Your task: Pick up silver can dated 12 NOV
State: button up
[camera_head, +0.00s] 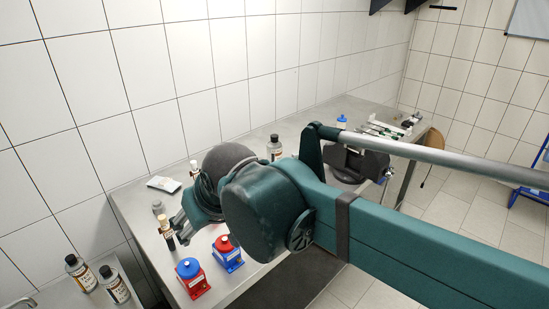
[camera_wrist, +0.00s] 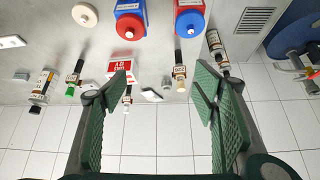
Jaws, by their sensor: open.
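A small grey, silver-looking can (camera_head: 158,207) stands on the bench in the head view, just left of my gripper (camera_head: 180,228). No date on it can be read. In the wrist view my gripper (camera_wrist: 161,78) is open, with its green fingers wide apart and nothing held between them. I cannot tell for sure which item in the wrist view is the silver can. No 12 NOV label is legible.
A red housing with a blue top (camera_head: 190,278) and a blue housing with a red top (camera_head: 228,252) stand near my gripper. A vial with a beige cap (camera_head: 165,226) stands beside it. Labelled bottles (camera_head: 115,285) stand at the lower left. A tiled wall (camera_head: 160,100) bounds the bench.

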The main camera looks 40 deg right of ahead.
jog(key=w+d+r+m+g+h+p, duration=0.15)
jog(key=w+d+r+m+p, duration=0.35)
jog(key=w+d, duration=0.7)
jog(key=m+g+h+p, duration=0.25)
jog(key=m+p, duration=0.35)
jog(key=p, duration=0.3)
send_near(273, 138)
jog(key=w+f, duration=0.1)
jog(key=d+f, duration=0.1)
jog(key=f, duration=0.1)
jog(key=w+d+f, duration=0.1)
jog(key=shift+w+f, duration=0.4)
jog(key=d, duration=0.1)
jog(key=d+f+p, duration=0.1)
jog(key=d, duration=0.1)
jog(key=shift+f+m+g, duration=0.25)
jog(key=shift+m+g, duration=0.15)
notch_tip(273, 138, down, 5)
jog(key=shift+a+r, duration=0.15)
jog(key=shift+r, duration=0.05)
jog(key=shift+f, duration=0.3)
